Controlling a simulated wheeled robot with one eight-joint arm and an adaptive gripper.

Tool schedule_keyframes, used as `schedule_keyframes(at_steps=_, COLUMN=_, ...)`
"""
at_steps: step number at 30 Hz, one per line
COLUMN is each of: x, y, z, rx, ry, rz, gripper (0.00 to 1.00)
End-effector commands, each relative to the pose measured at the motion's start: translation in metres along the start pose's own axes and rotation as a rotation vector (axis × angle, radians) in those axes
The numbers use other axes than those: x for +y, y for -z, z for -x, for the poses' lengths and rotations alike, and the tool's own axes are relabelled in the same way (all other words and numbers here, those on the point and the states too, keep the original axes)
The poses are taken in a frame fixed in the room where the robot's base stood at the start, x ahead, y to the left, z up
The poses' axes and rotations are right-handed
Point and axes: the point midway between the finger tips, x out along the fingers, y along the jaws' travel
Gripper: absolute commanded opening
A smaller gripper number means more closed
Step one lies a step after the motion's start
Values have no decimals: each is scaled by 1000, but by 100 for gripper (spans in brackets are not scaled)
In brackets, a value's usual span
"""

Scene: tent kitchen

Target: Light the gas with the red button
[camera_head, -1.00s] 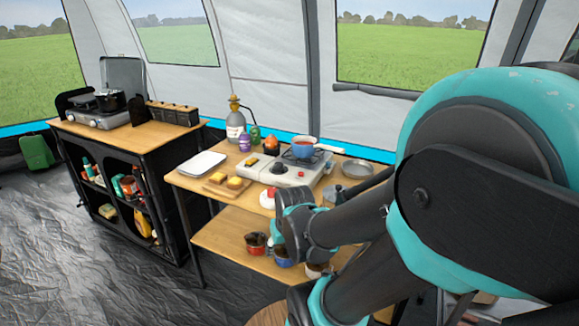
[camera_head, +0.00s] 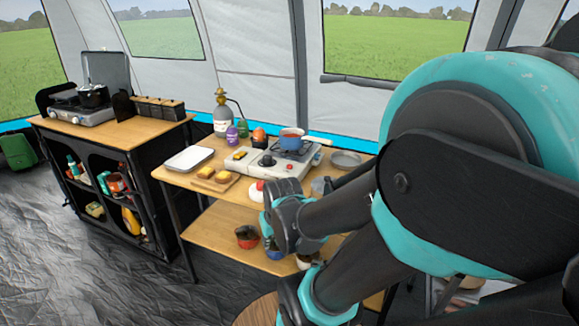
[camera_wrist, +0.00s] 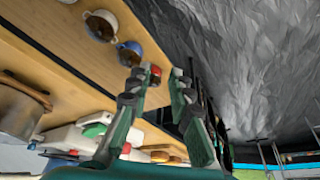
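A white gas stove (camera_head: 275,162) stands on the wooden table in the head view, with a blue and red pot (camera_head: 292,137) on its burner. A black knob (camera_head: 267,160) and a small red button (camera_head: 290,167) sit on its front. My gripper's fingers (camera_wrist: 158,76) are apart and empty in the wrist view, pointing toward the lower shelf and floor. In the head view my wrist is in front of the table's near edge, below the stove; the fingers are hidden there. The gripper is apart from the button.
A white tray (camera_head: 189,159), a bread board (camera_head: 214,181), bottles and a metal pan (camera_head: 345,159) share the table. Cups stand on the lower shelf, including a red one (camera_head: 247,237). A black cabinet (camera_head: 110,150) with another stove (camera_head: 80,113) stands left.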

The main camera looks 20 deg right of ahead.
Motion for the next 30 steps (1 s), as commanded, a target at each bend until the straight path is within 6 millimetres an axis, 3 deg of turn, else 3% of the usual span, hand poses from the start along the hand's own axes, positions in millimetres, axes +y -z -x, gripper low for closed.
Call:
schedule_keyframes(at_steps=4, x=0, y=0, z=0, rx=0, ry=0, rz=0, gripper=0)
schedule_keyframes(at_steps=30, x=0, y=0, z=0, rx=0, ry=0, rz=0, gripper=0)
